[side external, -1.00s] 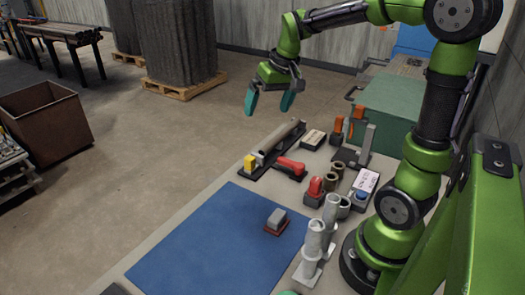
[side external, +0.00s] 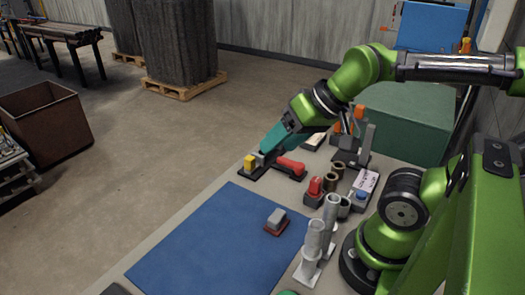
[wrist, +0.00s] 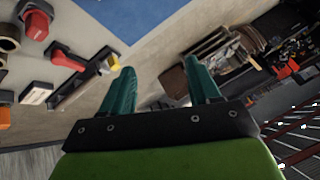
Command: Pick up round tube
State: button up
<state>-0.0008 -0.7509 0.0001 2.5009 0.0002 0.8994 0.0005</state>
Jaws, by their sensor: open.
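My gripper (side external: 270,147) has teal fingers and is open. In the side external view it is low over the far end of the table, beside or above a dark long holder with a yellow block (side external: 249,161), and hides part of that holder. The wrist view shows my gripper (wrist: 157,66) with nothing between its fingers, and the yellow block (wrist: 113,62) just left of the left finger. Upright grey tubes (side external: 314,238) stand in a stand at the table's front right. Short brown tubes (side external: 330,182) stand behind them. I cannot tell which one is the round tube.
A grey block on a red base (side external: 276,221) sits on a blue mat (side external: 205,250), otherwise clear.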

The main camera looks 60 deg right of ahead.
jog(key=w+d+f+n+g+h, duration=0.35)
jog(key=w+d+n, duration=0.55)
jog(key=d+n, duration=0.3)
jog(key=w+d+f+n+g+h, duration=0.35)
jog(key=w+d+n, duration=0.65)
jog(key=d, duration=0.5)
jog(key=x, duration=1.5)
jog(key=shift+s+a+f, duration=0.2)
jog(key=shift+a+f, duration=0.05)
jog(key=shift+f, duration=0.25)
grip_shut()
